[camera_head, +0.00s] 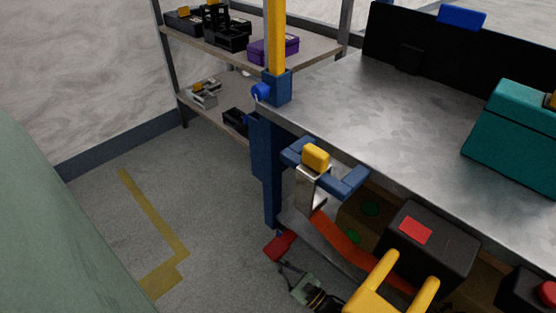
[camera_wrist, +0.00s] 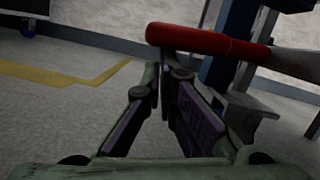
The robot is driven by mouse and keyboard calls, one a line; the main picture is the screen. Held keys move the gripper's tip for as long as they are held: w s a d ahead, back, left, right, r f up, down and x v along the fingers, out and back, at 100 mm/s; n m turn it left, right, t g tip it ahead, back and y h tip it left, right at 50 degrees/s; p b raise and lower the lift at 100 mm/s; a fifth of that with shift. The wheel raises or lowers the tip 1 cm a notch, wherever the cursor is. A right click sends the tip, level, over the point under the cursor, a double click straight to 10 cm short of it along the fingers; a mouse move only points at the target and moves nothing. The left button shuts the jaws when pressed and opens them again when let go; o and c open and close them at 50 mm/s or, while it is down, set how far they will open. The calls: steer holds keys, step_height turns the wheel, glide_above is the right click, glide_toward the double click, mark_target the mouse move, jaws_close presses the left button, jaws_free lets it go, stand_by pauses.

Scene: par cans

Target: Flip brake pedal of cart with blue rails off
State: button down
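The red brake pedal (camera_head: 280,246) sits low by the blue leg (camera_head: 272,170) of the metal-topped cart (camera_head: 380,110) in the head view. In the wrist view, the pedal (camera_wrist: 190,38) is a rounded red bar on a grey metal arm (camera_wrist: 298,62). My gripper (camera_head: 291,268) is just below the pedal in the head view. In the wrist view, my gripper's (camera_wrist: 165,72) purple-padded fingers come together at the tips, with nothing seen between them. The tips point at the pedal's underside, close to it; I cannot tell whether they touch.
A teal box (camera_head: 515,130) stands on the cart top. A black box with a red patch (camera_head: 430,245) and yellow handles (camera_head: 390,285) are below it. A shelf (camera_head: 325,45) with several items stands behind. Floor on the left is open, with yellow tape (camera_head: 155,215).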

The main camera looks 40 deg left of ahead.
steer(key=shift+s+r+p, duration=0.2)
steer(key=shift+s+r, duration=0.05)
steer(key=shift+r, duration=0.4)
steer(key=shift+s+r+p, duration=0.15)
steer(key=shift+s+r, duration=0.1)
steer(key=shift+r, duration=0.4)
steer(key=shift+r, duration=0.1)
steer(key=v, duration=1.2)
steer(key=shift+r, duration=0.1)
